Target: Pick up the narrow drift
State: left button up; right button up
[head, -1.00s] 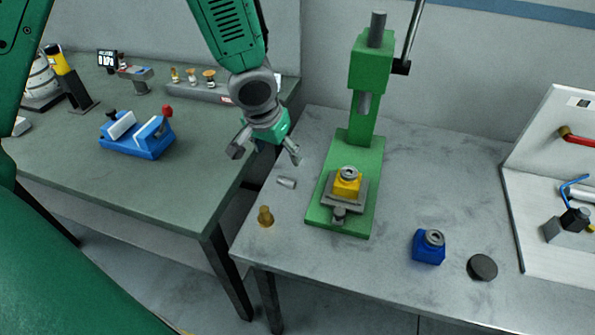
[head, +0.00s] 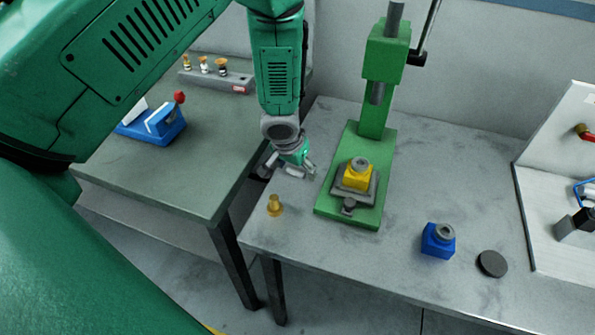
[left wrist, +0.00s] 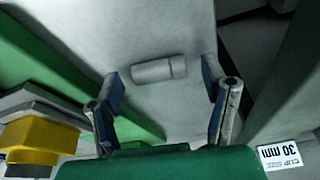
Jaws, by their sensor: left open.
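A small grey cylinder with a seam near one end, which fits the narrow drift (left wrist: 158,71), lies on its side on the grey bench. In the left wrist view it lies between and just beyond my two fingertips, apart from both. My left gripper (head: 289,170) is open and empty, low over the bench left of the green press; it also shows in the left wrist view (left wrist: 167,88). In the head view the gripper largely hides the grey cylinder. My right gripper is not in view.
The green press (head: 378,130) holds a yellow block (head: 357,177) close to the right of the gripper. A brass piece (head: 275,205) stands near the bench's left edge. A blue block (head: 438,240) and a dark disc (head: 492,263) lie right. A gap separates the left table (head: 190,185).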

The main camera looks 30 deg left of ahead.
pick_arm(q)
jog(key=shift+a, duration=0.1)
jog(key=shift+c, duration=0.4)
jog(key=c, duration=1.2)
jog(key=shift+c, duration=0.2)
